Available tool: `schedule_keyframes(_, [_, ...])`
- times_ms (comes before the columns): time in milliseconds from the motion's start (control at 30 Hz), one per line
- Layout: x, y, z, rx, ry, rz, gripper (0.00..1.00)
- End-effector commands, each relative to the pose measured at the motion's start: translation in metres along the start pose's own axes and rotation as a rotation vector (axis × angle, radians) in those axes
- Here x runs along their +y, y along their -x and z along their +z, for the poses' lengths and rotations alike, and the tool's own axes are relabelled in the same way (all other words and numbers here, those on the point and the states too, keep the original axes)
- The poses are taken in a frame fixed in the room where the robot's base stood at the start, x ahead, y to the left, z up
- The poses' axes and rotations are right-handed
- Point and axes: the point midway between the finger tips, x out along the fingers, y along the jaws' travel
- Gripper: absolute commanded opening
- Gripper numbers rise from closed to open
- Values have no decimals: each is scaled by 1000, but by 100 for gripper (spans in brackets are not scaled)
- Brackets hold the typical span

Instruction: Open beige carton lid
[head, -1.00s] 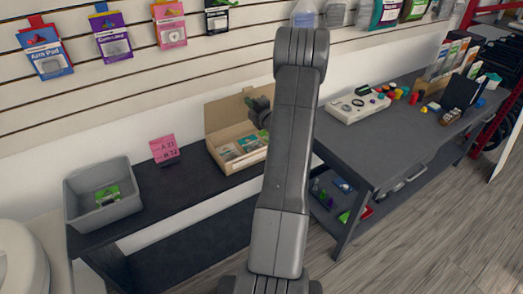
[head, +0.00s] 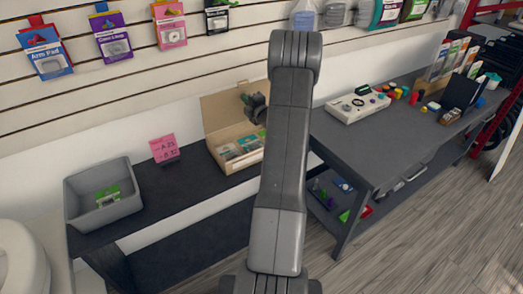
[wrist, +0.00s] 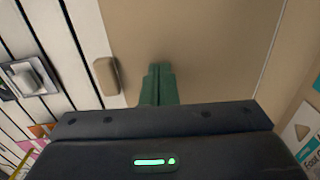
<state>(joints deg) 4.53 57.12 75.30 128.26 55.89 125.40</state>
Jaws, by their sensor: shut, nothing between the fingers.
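The beige carton (head: 238,165) stands on the dark low table with its lid (head: 222,112) raised at the back, leaning toward the wall. Small packets show inside the box. My gripper (head: 252,104) is in front of the lid's right part, above the box, partly hidden by my arm. In the wrist view the green fingers of my gripper (wrist: 158,72) are together and empty, with the tan lid (wrist: 215,45) filling the view behind them. A small brown tab (wrist: 107,76) shows at the lid's left edge. Whether the fingertips touch the lid is unclear.
A grey bin (head: 104,205) with a green item stands left on the dark table (head: 165,195). A pink sign (head: 164,149) stands between bin and carton. The slatted wall with hanging packs is close behind. A grey workbench (head: 385,145) stands to the right.

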Motion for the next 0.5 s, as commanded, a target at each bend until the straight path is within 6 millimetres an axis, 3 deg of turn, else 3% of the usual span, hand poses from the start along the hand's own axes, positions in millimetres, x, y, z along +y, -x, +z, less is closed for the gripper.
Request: schedule_keyframes(500, [0, -24, 0, 0, -1, 0, 0])
